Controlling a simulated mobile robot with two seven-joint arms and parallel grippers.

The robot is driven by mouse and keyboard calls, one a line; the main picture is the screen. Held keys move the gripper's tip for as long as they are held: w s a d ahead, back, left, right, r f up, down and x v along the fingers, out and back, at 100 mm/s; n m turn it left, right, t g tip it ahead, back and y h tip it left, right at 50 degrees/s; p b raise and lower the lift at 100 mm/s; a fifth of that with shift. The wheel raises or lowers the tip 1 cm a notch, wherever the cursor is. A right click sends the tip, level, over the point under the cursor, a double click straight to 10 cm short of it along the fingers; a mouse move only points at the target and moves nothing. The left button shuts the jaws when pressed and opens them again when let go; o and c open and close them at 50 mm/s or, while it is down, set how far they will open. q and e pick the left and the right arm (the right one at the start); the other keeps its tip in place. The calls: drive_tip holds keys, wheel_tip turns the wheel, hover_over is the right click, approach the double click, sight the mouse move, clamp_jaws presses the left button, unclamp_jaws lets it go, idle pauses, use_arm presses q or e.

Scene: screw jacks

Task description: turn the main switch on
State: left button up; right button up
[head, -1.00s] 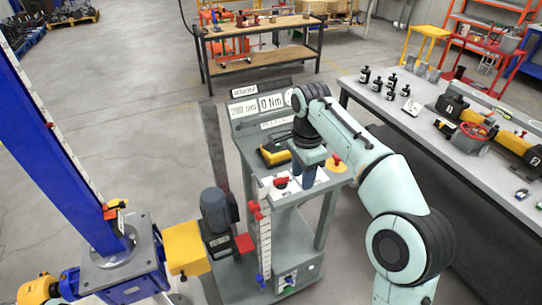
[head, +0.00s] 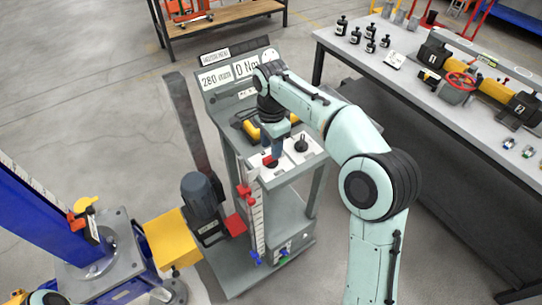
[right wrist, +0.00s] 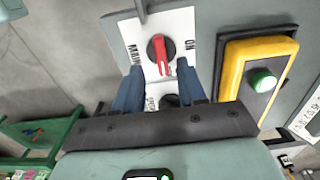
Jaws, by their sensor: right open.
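The main switch is a red rotary knob on a white plate. In the right wrist view the knob (right wrist: 161,54) has its red bar running roughly up and down the picture, with "MAIN" to its left and "ON" to its right. In the head view the red knob (head: 270,163) is partly covered by my gripper. My right gripper (head: 277,152) points down over the panel. In the right wrist view its two blue fingers (right wrist: 160,66) are open and empty, with the knob framed between their tips. I cannot tell whether they touch it. My left gripper is not in view.
A black knob (head: 301,145) sits beside the switch, close to my gripper. A yellow-edged box with a green button (right wrist: 264,80) lies beside the plate. A blue column (head: 45,225) and motor (head: 200,194) are left; a workbench (head: 400,75) is right.

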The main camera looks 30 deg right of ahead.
drive_tip(key=shift+w+f, duration=0.1)
drive_tip(key=shift+f, duration=1.9)
clamp_jaws()
